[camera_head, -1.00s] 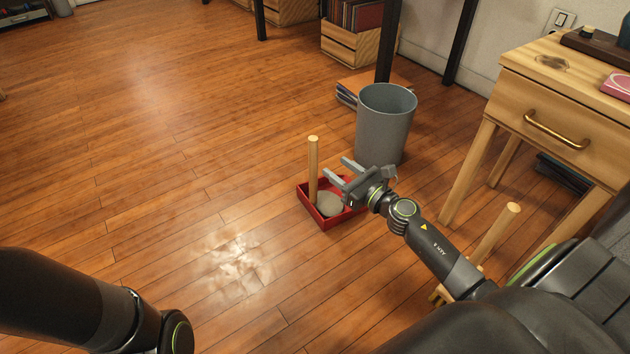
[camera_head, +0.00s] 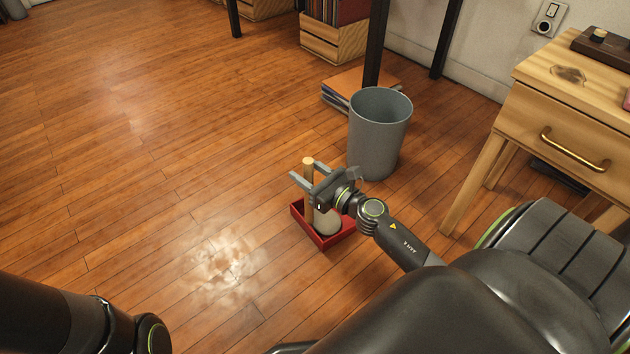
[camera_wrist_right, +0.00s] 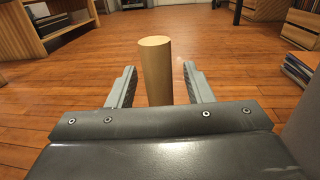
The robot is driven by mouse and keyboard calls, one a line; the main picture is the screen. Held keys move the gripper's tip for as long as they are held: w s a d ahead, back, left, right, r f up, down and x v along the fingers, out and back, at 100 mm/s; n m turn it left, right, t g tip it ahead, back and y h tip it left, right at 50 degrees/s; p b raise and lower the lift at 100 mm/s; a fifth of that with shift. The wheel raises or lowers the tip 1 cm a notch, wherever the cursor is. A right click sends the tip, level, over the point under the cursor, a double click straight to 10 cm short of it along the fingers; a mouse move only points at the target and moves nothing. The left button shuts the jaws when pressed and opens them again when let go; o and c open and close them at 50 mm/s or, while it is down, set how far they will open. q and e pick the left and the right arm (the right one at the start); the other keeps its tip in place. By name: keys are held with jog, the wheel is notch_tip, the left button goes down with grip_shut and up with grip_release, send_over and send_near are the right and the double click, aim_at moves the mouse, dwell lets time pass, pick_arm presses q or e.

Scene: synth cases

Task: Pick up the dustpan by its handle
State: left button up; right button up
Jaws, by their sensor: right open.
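The red dustpan (camera_head: 328,241) lies on the wooden floor, with a round greyish thing (camera_head: 327,222) in it. Its pale wooden handle (camera_head: 308,166) stands upright; my gripper hides part of it. My right gripper (camera_head: 299,171) is open, with its fingers on either side of the handle. In the right wrist view the handle (camera_wrist_right: 156,72) stands between the two fingers (camera_wrist_right: 158,83), with a visible gap on each side. My left arm shows at the lower left of the head view, but its gripper is out of the frame.
A grey bin (camera_head: 378,133) stands just behind the dustpan. A wooden desk (camera_head: 549,125) with a drawer is at the right. Flat books (camera_head: 345,93) and a wooden crate (camera_head: 333,42) are farther back. The floor to the left is clear, with a shiny pale patch (camera_head: 229,262).

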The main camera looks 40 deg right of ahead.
jog(key=shift+s, duration=0.15)
jog(key=shift+c, duration=0.7)
jog(key=shift+r, duration=0.1)
grip_shut()
